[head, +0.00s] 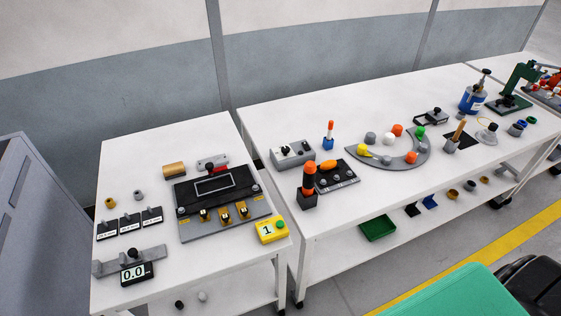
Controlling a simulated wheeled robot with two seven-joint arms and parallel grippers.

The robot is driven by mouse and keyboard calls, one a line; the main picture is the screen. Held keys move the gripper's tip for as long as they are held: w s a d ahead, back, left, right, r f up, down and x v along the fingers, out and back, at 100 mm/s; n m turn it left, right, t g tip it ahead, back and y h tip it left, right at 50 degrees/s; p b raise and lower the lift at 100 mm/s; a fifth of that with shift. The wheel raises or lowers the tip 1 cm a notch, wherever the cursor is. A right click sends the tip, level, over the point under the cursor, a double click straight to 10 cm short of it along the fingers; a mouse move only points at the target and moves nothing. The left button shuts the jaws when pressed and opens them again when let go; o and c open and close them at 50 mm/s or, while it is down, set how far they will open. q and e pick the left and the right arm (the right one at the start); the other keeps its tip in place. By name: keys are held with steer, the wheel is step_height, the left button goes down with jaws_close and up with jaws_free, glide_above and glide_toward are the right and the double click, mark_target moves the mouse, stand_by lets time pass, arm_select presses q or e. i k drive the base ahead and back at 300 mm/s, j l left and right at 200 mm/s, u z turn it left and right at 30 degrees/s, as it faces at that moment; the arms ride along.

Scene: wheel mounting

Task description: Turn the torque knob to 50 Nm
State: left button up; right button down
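A display reading 0.0 (134,274) stands on the left table, below a grey bar with a black knob. No 50 Nm mark is legible. Neither of my grippers is in view.
An orange-and-black handled tool (309,184) stands upright in a black block beside the dark panel. A grey curved tray (392,158) with coloured caps is to the right. A yellow block marked 1 (271,230) sits near the left table's edge. A gap separates the two tables.

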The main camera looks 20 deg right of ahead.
mark_target(285, 150)
steer(key=l+z, duration=0.2)
steer(key=z, duration=0.2)
steer(key=i+l+z, duration=0.1)
steer(key=z, duration=0.25)
steer(key=i+l+z, duration=0.1)
steer(key=l+z, duration=0.3)
steer(key=j, duration=0.1)
